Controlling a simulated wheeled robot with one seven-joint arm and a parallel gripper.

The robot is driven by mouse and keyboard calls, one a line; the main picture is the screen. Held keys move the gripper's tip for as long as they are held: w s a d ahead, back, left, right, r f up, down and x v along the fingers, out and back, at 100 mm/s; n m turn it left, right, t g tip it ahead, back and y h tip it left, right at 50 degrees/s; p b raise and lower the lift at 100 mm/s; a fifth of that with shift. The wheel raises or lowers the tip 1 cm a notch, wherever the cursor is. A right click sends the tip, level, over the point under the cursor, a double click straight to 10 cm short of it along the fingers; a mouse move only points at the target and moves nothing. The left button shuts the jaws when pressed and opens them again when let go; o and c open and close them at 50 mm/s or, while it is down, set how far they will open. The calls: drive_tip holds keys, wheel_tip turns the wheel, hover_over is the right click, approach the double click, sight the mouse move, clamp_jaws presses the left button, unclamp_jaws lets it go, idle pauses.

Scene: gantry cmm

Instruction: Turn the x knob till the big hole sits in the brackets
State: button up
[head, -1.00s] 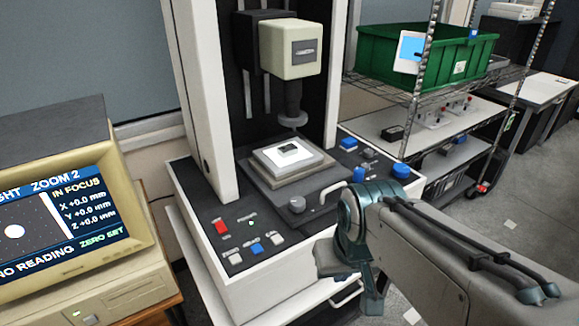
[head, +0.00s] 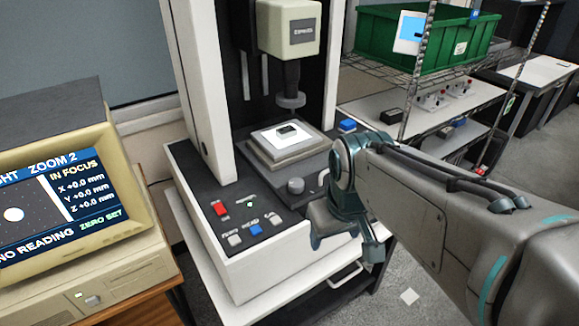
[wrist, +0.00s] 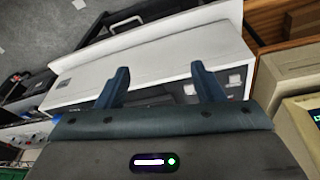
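The monitor screen (head: 60,212) at the left shows a big white hole (head: 14,214) at its cut-off left edge, with "IN FOCUS", X, Y and Z at +0.0 mm and "NO READING". I cannot make out brackets. A grey knob (head: 295,186) stands at the front of the measuring machine's stage (head: 288,150), which carries a small dark part (head: 287,131). A blue control (head: 348,126) shows behind my arm; other right-side controls are hidden. I cannot tell which is the x knob. My gripper (head: 345,240) hangs empty before the machine's front right; its fingers stand apart in the wrist view (wrist: 160,70).
The front panel has a red switch (head: 220,209) and several buttons, one blue (head: 256,229). A wire rack with a green bin (head: 455,40) stands at the right. The machine's white column (head: 195,90) rises at the left. Grey floor is open at the lower right.

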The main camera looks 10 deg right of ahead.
drive_tip(key=w+a+r+n+g+b, duration=0.1)
drive_tip(key=w+r+n, duration=0.1)
drive_tip(key=w+n, duration=0.4)
drive_tip(key=w+r+n+g+b, duration=0.1)
drive_tip(key=w+r+n, duration=0.2)
drive_tip(key=w, duration=0.6)
drive_tip(key=n, duration=0.9)
approach(296, 182)
drive_tip(key=shift+g, duration=0.4)
drive_tip(key=f, duration=0.6)
drive_tip(key=f+b, duration=0.1)
drive_tip(key=f, duration=0.2)
drive_tip(key=shift+w, duration=0.35)
drive_tip(key=c, duration=1)
